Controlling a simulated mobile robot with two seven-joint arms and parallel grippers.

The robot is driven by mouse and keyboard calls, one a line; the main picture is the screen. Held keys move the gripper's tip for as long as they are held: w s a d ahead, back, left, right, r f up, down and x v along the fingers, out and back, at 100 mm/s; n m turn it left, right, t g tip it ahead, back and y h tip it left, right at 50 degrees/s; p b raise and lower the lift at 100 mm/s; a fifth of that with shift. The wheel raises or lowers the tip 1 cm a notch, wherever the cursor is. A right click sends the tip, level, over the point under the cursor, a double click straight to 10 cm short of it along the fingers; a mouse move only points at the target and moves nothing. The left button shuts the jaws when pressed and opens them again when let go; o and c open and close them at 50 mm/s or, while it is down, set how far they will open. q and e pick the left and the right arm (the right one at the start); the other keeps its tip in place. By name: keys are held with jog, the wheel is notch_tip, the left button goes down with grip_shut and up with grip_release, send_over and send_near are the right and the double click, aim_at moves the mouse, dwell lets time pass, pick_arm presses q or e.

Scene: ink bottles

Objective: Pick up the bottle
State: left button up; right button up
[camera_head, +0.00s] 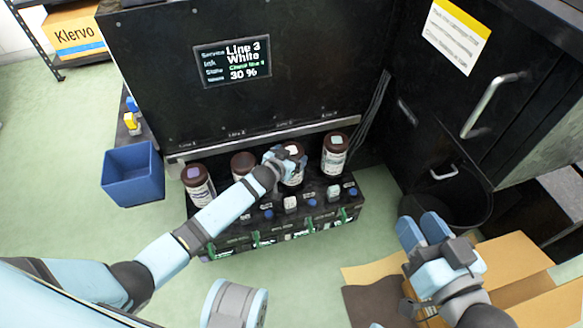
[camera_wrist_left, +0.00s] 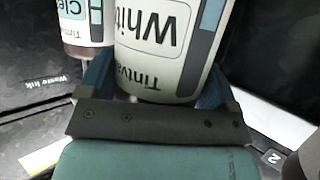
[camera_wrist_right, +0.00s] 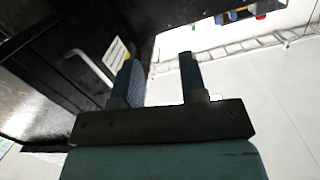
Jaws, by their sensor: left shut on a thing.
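Several brown-capped ink bottles stand in a row in a black rack (camera_head: 275,238) below the printer panel. My left gripper (camera_head: 284,160) is at the third bottle from the left (camera_head: 294,178). In the left wrist view its two fingers are around a white-labelled bottle (camera_wrist_left: 155,50) reading "White" and are shut on it. A bottle with a "Clear" label (camera_wrist_left: 84,25) stands beside it. In the head view my arm hides part of the held bottle. My right gripper (camera_head: 424,230) is empty at the right, above a cardboard box; in the right wrist view its fingers (camera_wrist_right: 158,80) are apart.
A black machine with a screen (camera_head: 231,60) reading "Line 3 White" rises behind the rack. A blue bin (camera_head: 133,174) is at the left, a black bin (camera_head: 455,203) at the right. An open cardboard box (camera_head: 512,258) lies at the lower right. Green floor is clear at left.

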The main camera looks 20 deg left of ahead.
pick_arm(q)
jog(key=shift+r, duration=0.1)
pick_arm(e)
jog(key=shift+r, duration=0.1)
